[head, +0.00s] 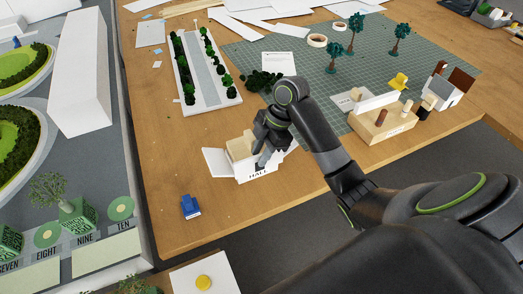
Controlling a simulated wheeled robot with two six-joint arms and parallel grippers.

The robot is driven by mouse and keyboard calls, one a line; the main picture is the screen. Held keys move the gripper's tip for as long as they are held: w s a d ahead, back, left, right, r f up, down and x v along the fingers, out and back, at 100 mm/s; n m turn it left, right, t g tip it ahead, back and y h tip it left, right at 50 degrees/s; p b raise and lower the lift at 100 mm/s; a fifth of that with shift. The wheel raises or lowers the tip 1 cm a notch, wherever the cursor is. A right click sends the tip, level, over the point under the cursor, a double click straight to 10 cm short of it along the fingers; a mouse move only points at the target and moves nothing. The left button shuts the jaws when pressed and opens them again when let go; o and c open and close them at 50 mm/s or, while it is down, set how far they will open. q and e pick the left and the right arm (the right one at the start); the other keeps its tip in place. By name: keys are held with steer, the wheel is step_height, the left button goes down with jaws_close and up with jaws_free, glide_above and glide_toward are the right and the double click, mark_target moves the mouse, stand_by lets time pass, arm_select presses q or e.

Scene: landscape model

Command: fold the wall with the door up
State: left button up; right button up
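A small white card building marked HALL (245,176) sits on the wooden table near its front edge. It has a tan block-like part (238,148) in it and a white panel (216,163) spread out at its left side. The lettered HALL face is toward me; a dark patch above the letters may be the door, partly hidden by my gripper. My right gripper (263,158) points down over the building's right part, at or close to the lettered wall. Whether its fingers touch or hold the wall cannot be made out. My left gripper is out of view.
A blue piece (190,206) lies at the table's front left. A tree-lined road model (205,75) stands behind the hall. A green cutting mat (330,80) carries trees and tape rolls. A tan counter model (382,122) is right. A landscape model (100,200) stands left.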

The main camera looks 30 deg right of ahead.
steer(key=p+v, duration=0.8)
steer(key=v, duration=0.9)
steer(key=shift+r+p, duration=0.2)
steer(key=shift+p, duration=0.2)
